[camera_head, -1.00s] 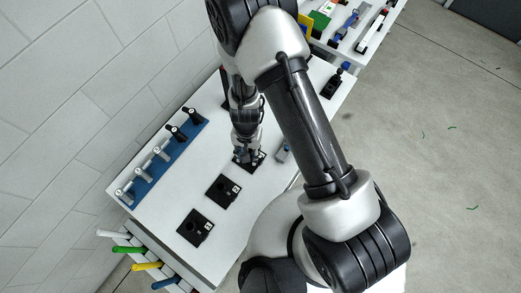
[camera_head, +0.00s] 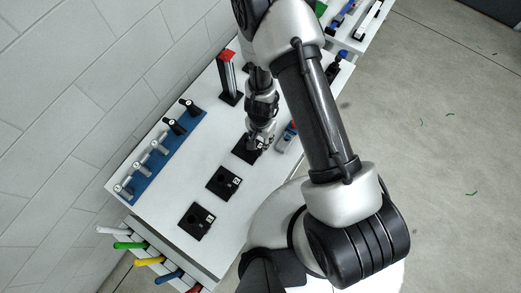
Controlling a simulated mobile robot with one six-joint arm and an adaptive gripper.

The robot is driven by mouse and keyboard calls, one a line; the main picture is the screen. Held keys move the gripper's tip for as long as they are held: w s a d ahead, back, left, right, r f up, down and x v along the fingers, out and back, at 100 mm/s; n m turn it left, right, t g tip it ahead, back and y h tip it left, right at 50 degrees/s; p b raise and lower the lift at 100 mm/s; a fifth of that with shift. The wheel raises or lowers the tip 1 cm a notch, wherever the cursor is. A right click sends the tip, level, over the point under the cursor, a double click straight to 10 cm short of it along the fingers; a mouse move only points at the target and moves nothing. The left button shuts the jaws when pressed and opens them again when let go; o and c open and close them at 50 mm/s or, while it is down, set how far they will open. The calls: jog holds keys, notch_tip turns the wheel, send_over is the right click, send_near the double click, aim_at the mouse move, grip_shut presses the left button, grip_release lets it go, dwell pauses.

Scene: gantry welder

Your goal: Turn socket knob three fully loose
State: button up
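Three square black socket plates lie in a row on the white table. The nearest plate (camera_head: 197,221) and the middle plate (camera_head: 223,183) are uncovered, each with a dark round opening and a small white label too small to read surely. The farthest plate (camera_head: 243,151) is partly covered by my gripper (camera_head: 262,143), which points down at its right part. I cannot tell whether the gripper touches it. The fingers are small and partly hidden, so their opening is unclear. No knob shows clearly at that plate. A blue rack (camera_head: 150,172) on the left holds silver and black handled pieces.
The white table (camera_head: 160,208) stands along a block wall. A red-and-black post (camera_head: 228,78) stands behind the gripper. A small blue, red and grey object (camera_head: 287,138) lies right of it. Coloured handles (camera_head: 148,262) stick out at the near table end. My arm hides the right side.

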aim_at(260, 152)
notch_tip(260, 152, down, 11)
jog(key=b, duration=1)
jog(key=shift+f, duration=0.15)
grip_shut()
